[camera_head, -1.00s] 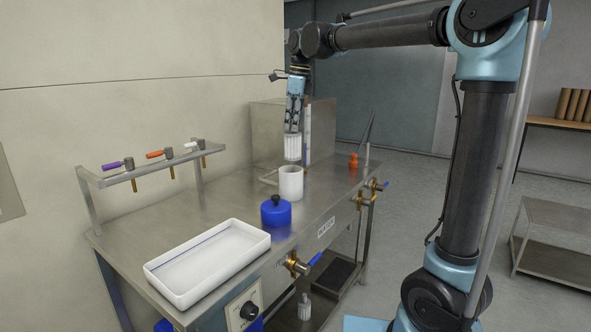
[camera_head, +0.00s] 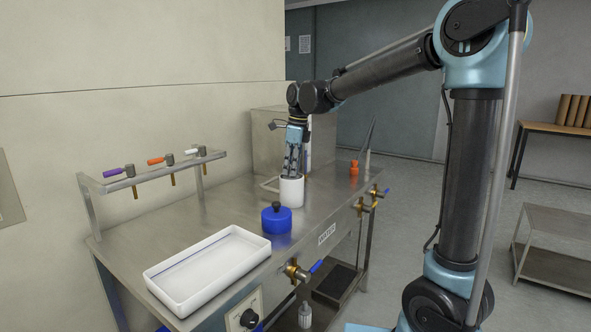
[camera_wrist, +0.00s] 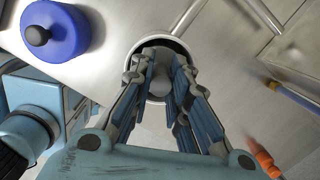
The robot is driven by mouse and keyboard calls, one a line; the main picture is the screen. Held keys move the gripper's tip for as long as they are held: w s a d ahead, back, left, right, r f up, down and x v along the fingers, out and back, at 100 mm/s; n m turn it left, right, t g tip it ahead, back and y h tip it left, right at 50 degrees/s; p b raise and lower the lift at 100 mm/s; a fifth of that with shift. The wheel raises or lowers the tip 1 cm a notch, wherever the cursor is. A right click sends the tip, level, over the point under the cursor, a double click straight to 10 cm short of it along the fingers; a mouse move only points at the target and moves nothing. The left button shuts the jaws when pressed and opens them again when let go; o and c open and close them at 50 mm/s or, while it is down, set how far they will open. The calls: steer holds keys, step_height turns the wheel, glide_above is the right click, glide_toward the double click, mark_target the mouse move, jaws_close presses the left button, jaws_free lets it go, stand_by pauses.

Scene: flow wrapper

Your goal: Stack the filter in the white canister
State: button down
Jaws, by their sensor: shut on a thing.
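The white canister (camera_head: 291,192) stands upright on the steel bench. My gripper (camera_head: 292,174) points straight down at the canister's mouth, with its fingertips at or inside the rim. In the wrist view my gripper (camera_wrist: 160,80) is shut on the filter (camera_wrist: 160,90), of which only a pale grey part shows between the fingers. The filter sits within the round opening of the canister (camera_wrist: 180,43). In the head view the filter is hidden inside the canister. I cannot tell whether it touches the bottom.
A blue lid with a dark knob (camera_head: 276,217) stands just in front of the canister. A white tray (camera_head: 208,265) lies at the bench's near end. A rail with coloured valves (camera_head: 150,172) runs along the left.

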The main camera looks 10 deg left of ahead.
mark_target(297, 177)
steer(key=shift+f, duration=0.25)
steer(key=c, duration=1.5)
jaws_free()
steer(key=shift+c, duration=0.2)
step_height(297, 177, up, 12)
steer(key=d, duration=0.2)
steer(key=shift+r, duration=0.2)
